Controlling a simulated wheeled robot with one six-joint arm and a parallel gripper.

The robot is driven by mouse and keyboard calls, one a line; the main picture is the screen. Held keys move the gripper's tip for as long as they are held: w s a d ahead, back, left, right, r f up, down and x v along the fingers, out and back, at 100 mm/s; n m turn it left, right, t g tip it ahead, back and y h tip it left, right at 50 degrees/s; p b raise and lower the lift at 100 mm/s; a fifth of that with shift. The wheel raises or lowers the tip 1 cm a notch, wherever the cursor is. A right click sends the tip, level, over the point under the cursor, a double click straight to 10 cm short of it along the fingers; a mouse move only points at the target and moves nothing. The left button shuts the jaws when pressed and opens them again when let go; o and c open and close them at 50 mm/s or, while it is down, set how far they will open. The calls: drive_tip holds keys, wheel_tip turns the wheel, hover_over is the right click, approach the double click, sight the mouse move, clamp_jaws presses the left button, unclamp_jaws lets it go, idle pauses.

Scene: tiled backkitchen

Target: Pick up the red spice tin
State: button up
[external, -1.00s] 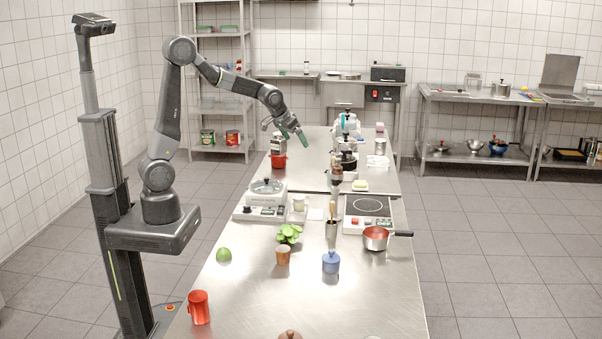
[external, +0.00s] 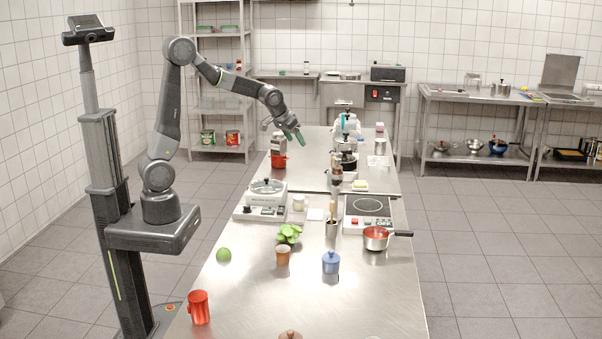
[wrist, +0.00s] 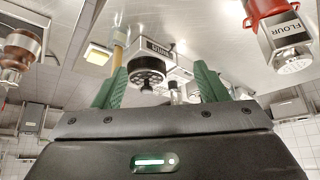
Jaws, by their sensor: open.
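I cannot surely tell which thing is the red spice tin. A red tin (external: 232,137) stands beside a green tin on the low level of the back-left rack. A small reddish item (external: 238,66) is higher on that rack, too small to make out. My gripper (external: 297,135) is raised over the far part of the steel table, its green fingers pointing down. In the wrist view my gripper (wrist: 162,76) has its fingers apart with nothing held between them.

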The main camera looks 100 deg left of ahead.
drive_tip(key=w+d+m+t+h, duration=0.1)
drive_tip(key=w+d+m, duration=0.3)
drive_tip(key=d, duration=0.7)
drive_tip(key=w+d+m+h, duration=0.2)
drive_tip(key=w+d, duration=0.3)
drive_tip(key=d, duration=0.6)
drive_tip(key=d+f+m+h, duration=0.15)
drive_tip(key=d+m, duration=0.25)
drive_tip(key=d, duration=1.6)
drive_tip(key=m+g+h+b, duration=0.1)
drive_tip(key=m+g+h, duration=0.25)
drive_tip(key=m, duration=0.65)
approach(197, 293)
drive_tip(key=shift+t, duration=0.25)
drive_tip(key=p+x, duration=0.1)
drive_tip(key=x, duration=0.5)
drive_tip(key=shift+w+d+f, duration=0.15)
drive_tip(key=shift+d+f, duration=0.05)
drive_tip(key=shift+f, duration=0.05)
drive_tip(key=shift+s+p+x, duration=0.15)
drive_tip(key=shift+p+x, duration=0.3)
drive_tip(key=shift+x, duration=0.9)
drive_tip(key=shift+s+p+x, duration=0.15)
drive_tip(key=shift+p+x, duration=0.3)
drive_tip(key=shift+x, duration=0.9)
drive_tip(key=shift+f, duration=0.1)
drive_tip(key=shift+c, duration=0.2)
